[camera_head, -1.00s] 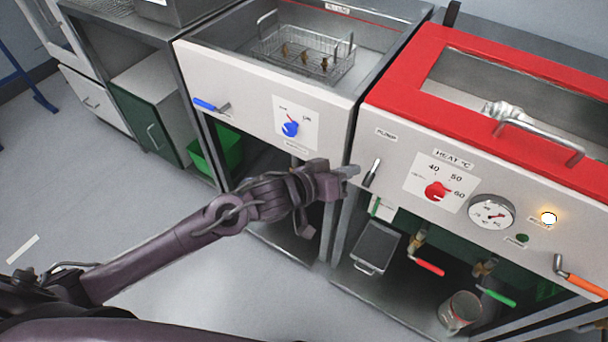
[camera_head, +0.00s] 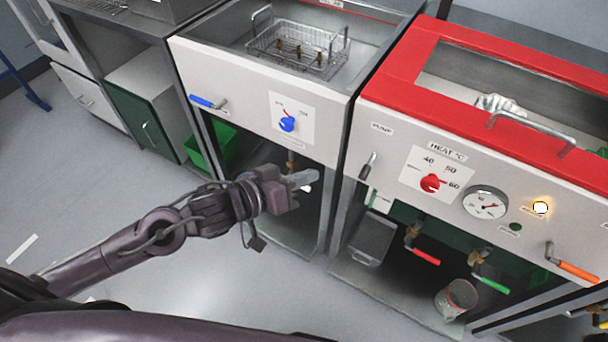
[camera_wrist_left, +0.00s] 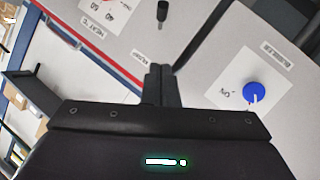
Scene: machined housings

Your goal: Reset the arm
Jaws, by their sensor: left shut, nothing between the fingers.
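My left gripper (camera_head: 303,179) is shut and empty. In the head view it hangs in front of the two wash stations, below the blue dial and left of the pump lever. In the left wrist view the closed fingers (camera_wrist_left: 161,84) point at the front panels, apart from them. The pump lever (camera_head: 367,165) on the red-topped station stands a little beyond the fingers; it also shows in the left wrist view (camera_wrist_left: 162,12). My right gripper is not in view.
The red-topped station has a red heat dial (camera_head: 430,183), a gauge (camera_head: 485,203) and a lit amber lamp (camera_head: 540,207). The left station has a blue dial (camera_head: 287,124), a blue-handled lever (camera_head: 203,101) and a wire basket (camera_head: 297,50). Open floor (camera_head: 120,190) lies at left.

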